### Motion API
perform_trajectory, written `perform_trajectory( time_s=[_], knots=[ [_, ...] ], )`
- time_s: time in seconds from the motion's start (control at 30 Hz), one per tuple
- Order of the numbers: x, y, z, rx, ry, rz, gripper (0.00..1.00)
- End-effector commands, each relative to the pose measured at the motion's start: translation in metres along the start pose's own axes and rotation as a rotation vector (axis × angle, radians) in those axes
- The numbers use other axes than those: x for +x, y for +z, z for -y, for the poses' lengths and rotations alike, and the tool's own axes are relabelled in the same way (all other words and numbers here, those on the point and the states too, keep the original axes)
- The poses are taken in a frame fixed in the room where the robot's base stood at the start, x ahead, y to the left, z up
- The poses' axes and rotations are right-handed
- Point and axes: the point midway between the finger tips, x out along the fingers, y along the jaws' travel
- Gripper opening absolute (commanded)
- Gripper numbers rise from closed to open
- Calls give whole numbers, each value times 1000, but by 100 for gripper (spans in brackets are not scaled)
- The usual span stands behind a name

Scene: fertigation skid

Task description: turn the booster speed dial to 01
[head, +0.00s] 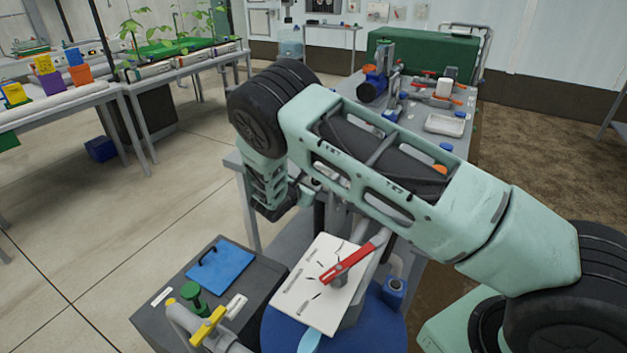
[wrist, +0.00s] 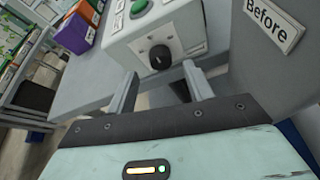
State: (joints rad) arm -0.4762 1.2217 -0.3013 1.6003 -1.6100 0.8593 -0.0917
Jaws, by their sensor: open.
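A black round dial (wrist: 160,58) sits on a pale square plate on the front of a light grey control box (wrist: 120,47) in the wrist view. I take it to be the booster speed dial, but no name or numbers are readable. It has a small pale mark. My gripper (wrist: 161,77) is open, with one finger to each side below the dial and nothing between them. The dial appears just beyond the fingertips, and I cannot tell the gap. In the head view my arm hides the dial and box.
A green button (wrist: 138,8) is on the box above the dial. A sign reading "Before" (wrist: 273,22) is on a grey panel to the right. The head view shows a white board with a red-handled lever (head: 350,262), a yellow valve handle (head: 207,326) and a blue clipboard (head: 220,264).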

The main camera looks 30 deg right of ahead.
Motion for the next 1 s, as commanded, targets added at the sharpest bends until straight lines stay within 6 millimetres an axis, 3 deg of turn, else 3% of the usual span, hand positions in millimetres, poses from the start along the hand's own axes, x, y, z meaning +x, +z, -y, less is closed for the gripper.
perform_trajectory(
  time_s=[0.1, 0.3, 0.67, 0.8, 0.83, 1.0],
  knots=[
    [21, 1, 1, 0, -2, -1, 52],
    [41, 0, 0, 0, -1, -2, 52],
    [45, 0, 0, 0, 0, -1, 52],
    [45, 0, 0, 0, 0, -1, 13],
    [45, 0, 0, 0, 0, -1, 7],
    [45, 0, 0, -2, -1, -1, 7]
  ],
)
